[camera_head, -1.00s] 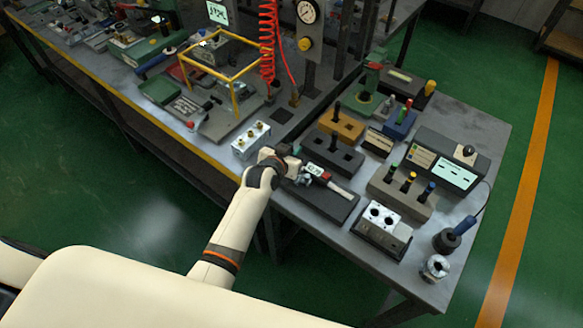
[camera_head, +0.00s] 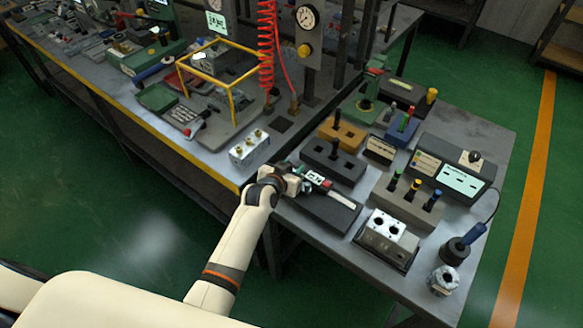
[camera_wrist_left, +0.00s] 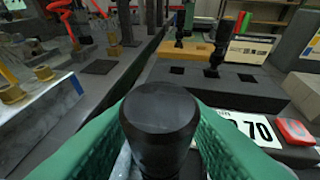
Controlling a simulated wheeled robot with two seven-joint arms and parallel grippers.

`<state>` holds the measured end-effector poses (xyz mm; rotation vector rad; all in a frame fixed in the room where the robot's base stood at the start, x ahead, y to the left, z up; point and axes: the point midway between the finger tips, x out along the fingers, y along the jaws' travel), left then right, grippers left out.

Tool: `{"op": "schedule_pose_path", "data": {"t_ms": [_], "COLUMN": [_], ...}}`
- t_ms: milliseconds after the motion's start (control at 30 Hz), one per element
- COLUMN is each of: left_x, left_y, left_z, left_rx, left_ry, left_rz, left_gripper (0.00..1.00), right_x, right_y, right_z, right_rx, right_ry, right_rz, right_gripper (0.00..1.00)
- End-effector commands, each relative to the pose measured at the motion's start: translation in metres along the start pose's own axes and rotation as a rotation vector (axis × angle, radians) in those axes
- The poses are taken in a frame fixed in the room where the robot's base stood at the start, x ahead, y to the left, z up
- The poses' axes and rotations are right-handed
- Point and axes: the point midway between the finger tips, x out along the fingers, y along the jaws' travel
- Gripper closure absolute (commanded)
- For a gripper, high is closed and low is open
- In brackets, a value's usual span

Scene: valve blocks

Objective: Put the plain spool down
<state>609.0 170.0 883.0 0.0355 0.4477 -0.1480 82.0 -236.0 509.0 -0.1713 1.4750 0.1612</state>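A black, round-topped spool (camera_wrist_left: 160,120) stands upright between the green fingertips of my left gripper (camera_wrist_left: 165,135) in the left wrist view. The fingers press on it from both sides, and its lower end is hidden. In the head view my left gripper (camera_head: 299,180) is over the left end of a dark flat pad (camera_head: 325,212), and the spool is too small to make out there. A dark slotted block (camera_head: 338,166) sits just beyond, with another black-topped piece (camera_wrist_left: 215,60) standing in it. My right gripper is not in view.
A measuring tool with a digital display (camera_head: 319,180) lies on the pad beside the gripper. A silver block with brass fittings (camera_head: 249,148) is to the left. A silver two-hole block (camera_head: 386,228) and a beige block of coloured handles (camera_head: 408,199) are to the right.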

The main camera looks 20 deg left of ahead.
Motion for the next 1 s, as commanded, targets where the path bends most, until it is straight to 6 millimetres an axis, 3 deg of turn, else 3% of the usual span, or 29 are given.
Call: {"op": "schedule_pose_path", "data": {"t_ms": [333, 467, 1000], "left_x": [-0.002, -0.012, -0.106], "left_y": [0.000, 0.000, 0.000], "left_z": [0.004, 0.002, 0.002], "left_rx": [-0.001, 0.000, 0.001], "left_ry": [0.000, 0.000, 0.001], "left_rz": [0.000, 0.000, 0.000], "left_gripper": [0.61, 0.61, 0.61], "right_x": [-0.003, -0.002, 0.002], "right_y": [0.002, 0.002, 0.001], "right_z": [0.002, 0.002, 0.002], "right_rx": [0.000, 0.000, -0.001], "right_ry": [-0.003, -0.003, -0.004], "right_rz": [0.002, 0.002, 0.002], "right_gripper": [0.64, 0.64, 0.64]}}
